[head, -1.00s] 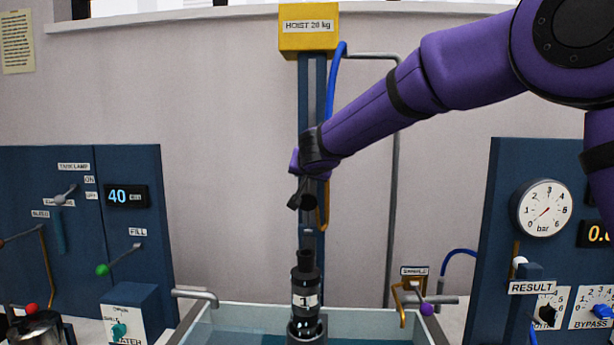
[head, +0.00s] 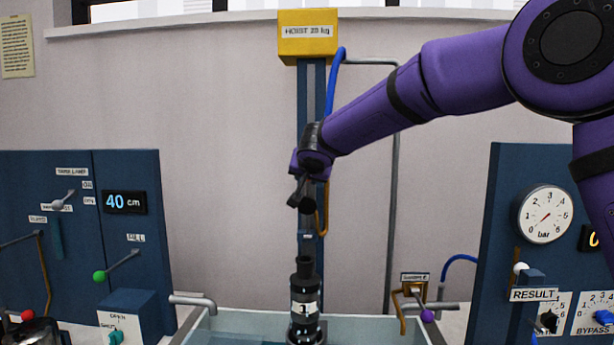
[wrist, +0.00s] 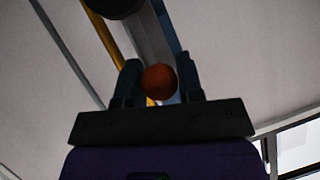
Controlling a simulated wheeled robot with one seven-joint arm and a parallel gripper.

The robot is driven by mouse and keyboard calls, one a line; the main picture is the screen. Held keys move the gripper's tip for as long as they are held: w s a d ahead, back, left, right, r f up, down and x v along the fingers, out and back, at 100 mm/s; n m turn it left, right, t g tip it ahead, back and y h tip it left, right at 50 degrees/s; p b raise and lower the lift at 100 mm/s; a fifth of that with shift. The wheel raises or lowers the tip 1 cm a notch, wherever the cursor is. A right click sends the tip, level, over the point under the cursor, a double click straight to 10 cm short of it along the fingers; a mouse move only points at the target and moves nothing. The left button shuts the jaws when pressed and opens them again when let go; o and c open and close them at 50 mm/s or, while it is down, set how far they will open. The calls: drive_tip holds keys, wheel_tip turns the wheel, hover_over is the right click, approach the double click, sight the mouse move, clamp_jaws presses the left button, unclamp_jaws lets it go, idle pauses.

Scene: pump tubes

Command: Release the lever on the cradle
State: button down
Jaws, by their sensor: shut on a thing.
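In the wrist view an orange-red ball knob (wrist: 159,81) sits between the two fingers of my gripper (wrist: 159,86), which is shut on it. In the head view my gripper (head: 301,193) is in front of the blue hoist column, above a black pump tube marked 1 (head: 305,308). The knob is hidden there by my gripper and wrist. The cradle and the lever's arm cannot be made out clearly. The pump tube stands upright below, apart from my gripper.
A yellow hoist box (head: 307,34) tops the column (head: 312,88), with a blue hose (head: 332,90) beside it. The tank rim (head: 382,321) is below. Blue panels stand left (head: 126,255) and right (head: 500,225). The wall area left of the column is clear.

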drive_tip(key=c, duration=0.8)
unclamp_jaws()
drive_tip(key=shift+f, duration=0.2)
drive_tip(key=shift+r, duration=0.1)
drive_tip(key=shift+s+d+r, duration=0.1)
drive_tip(key=shift+s+r, duration=0.2)
drive_tip(key=shift+s, duration=0.1)
drive_tip(key=v, duration=0.9)
drive_tip(key=shift+s+r, duration=0.15)
drive_tip(key=shift+s, duration=0.25)
